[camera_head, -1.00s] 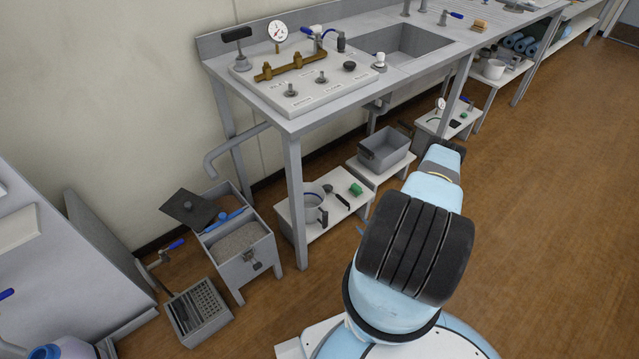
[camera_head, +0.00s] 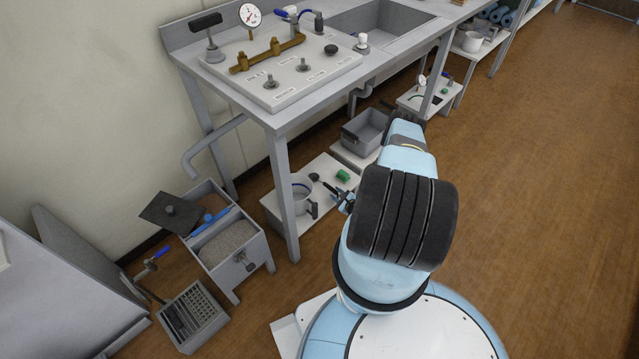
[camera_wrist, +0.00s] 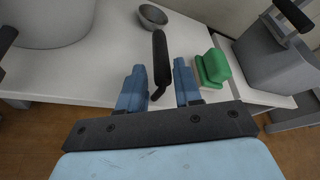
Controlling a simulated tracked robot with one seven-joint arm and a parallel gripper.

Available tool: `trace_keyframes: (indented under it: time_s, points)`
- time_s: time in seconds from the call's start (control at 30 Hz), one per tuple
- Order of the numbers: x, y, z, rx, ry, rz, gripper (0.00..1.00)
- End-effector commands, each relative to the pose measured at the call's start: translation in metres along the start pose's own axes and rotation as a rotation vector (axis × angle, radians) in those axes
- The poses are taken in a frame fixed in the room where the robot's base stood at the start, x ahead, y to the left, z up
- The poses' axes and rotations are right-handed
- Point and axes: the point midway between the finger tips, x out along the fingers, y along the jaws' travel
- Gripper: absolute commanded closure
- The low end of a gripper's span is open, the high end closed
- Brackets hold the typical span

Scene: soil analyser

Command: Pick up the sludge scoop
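A scoop with a small dark grey bowl and a black handle, which I take as the sludge scoop, lies on a low white shelf (camera_head: 275,205). Its bowl (camera_wrist: 153,14) and handle (camera_wrist: 161,57) show in the wrist view; in the head view the bowl (camera_head: 314,177) is small. My gripper (camera_wrist: 159,84) is open, with its two blue fingers apart. The handle's near end lies between the fingers in the picture, with space on both sides and no clear contact. In the head view my gripper (camera_head: 345,200) is at the shelf's right edge, partly hidden by my arm.
A green block (camera_wrist: 213,68) sits close right of my gripper. A grey pot (camera_wrist: 45,20) stands left, and a grey bin (camera_wrist: 275,55) right. The bench (camera_head: 272,122) and its front leg (camera_head: 281,185) stand over the shelf. Open floor (camera_head: 530,230) lies right.

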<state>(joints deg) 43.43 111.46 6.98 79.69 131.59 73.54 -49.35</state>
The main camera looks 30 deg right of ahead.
Motion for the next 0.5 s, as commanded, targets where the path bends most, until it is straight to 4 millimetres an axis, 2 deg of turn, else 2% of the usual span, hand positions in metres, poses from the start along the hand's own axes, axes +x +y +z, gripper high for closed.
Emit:
trace_keyframes:
  time_s: [0.17, 0.5]
  points:
    - [0.010, 0.001, 0.001, -0.001, -0.002, 0.001, 0.66]
    - [0.051, 0.000, 0.000, -0.002, -0.002, 0.001, 0.66]
